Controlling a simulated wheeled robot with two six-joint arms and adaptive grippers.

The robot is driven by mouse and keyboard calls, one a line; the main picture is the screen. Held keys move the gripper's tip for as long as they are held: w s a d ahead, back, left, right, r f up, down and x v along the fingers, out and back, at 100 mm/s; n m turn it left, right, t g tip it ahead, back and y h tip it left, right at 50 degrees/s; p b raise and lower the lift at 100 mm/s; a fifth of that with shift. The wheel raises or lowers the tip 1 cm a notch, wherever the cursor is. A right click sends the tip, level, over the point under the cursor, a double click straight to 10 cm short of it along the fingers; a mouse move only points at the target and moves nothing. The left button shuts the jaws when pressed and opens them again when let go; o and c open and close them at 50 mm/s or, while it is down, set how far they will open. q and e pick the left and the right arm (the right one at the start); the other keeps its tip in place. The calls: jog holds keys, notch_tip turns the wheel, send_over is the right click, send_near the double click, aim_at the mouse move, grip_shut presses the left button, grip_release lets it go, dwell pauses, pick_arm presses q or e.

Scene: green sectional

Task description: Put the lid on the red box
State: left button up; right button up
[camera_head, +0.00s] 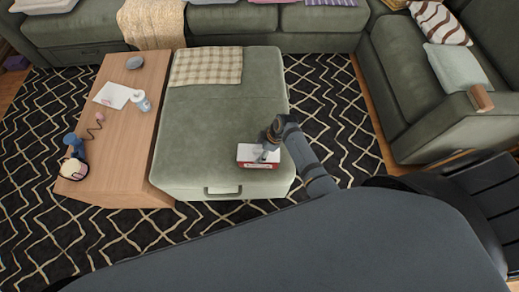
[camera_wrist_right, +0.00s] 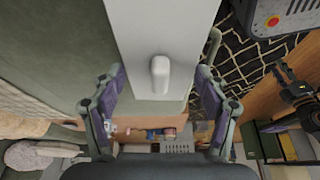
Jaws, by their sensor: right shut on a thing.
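The red box (camera_head: 256,166) is near the front edge of the green ottoman in the head view. Its red front shows below a white top. My right gripper (camera_head: 268,147) is at the box, reaching in from the right. In the right wrist view, the white lid (camera_wrist_right: 160,25) with its small raised handle (camera_wrist_right: 160,76) lies between the fingers of my right gripper (camera_wrist_right: 160,97), which is shut on its two sides. The lid hides the box in that view. I cannot tell whether the lid rests fully on the box.
The ottoman (camera_head: 215,110) is otherwise clear except for a checked cloth (camera_head: 206,66) at its far end. A wooden table (camera_head: 125,125) on the left holds a bottle, paper and small items. Green sofas (camera_head: 425,95) stand behind and to the right.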

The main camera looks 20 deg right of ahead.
jog(key=shift+f, duration=0.5)
dwell(0.9)
jog(key=o, duration=1.1)
jog(key=shift+o, duration=0.2)
notch_tip(320, 180, up, 7)
jog(key=p, duration=0.7)
jog(key=shift+p, duration=0.3)
grip_shut()
